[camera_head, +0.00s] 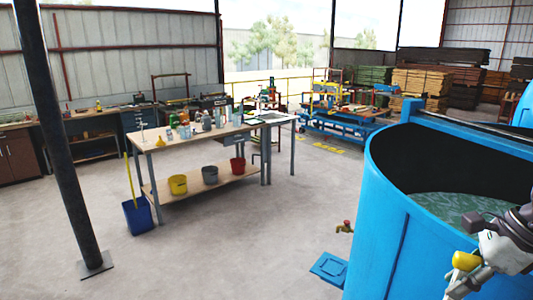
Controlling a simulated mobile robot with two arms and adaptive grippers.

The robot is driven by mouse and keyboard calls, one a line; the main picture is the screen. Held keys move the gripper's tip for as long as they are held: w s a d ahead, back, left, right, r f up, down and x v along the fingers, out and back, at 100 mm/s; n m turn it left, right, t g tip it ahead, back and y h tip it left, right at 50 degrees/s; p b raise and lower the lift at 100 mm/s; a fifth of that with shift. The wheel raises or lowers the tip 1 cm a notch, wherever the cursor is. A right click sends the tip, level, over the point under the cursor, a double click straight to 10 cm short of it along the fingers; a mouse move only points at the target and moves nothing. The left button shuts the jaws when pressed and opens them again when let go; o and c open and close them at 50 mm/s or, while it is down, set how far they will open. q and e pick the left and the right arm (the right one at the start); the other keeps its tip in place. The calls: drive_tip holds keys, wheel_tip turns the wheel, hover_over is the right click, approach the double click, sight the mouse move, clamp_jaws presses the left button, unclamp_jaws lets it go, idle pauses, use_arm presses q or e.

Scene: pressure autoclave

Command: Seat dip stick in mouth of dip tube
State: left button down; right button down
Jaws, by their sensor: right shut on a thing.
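My right gripper (498,242) is at the lower right edge, in front of the big blue tank (400,235) and by its near rim. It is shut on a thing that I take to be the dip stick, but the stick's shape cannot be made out. A yellow rounded piece (466,261) shows at the gripper's left side; I cannot tell whether it belongs to the held thing. The dip tube and its mouth cannot be made out. My left gripper is not in view.
The open tank holds greenish liquid (455,206). A tap (344,227) and a blue floor plate (329,267) are at its left. The floor between is clear.

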drive_tip(key=s+a+f+n+g+h+b, duration=0.2)
drive_tip(key=a+f+n+b, duration=0.3)
drive_tip(key=f+n, duration=0.7)
drive_tip(key=s+a+f+n+g+h+b, duration=0.1)
drive_tip(key=s+a+f+n+g+b, duration=0.2)
drive_tip(key=a+f+n, duration=0.7)
wheel_tip(320, 180, down, 5)
drive_tip(key=n+g+b, duration=0.2)
drive_tip(key=shift+s+a+r+n+h, duration=0.2)
drive_tip(key=shift+s+n+h, duration=0.1)
drive_tip(key=shift+s+h, duration=0.1)
drive_tip(key=shift+w+d, duration=0.1)
drive_tip(key=shift+w, duration=0.05)
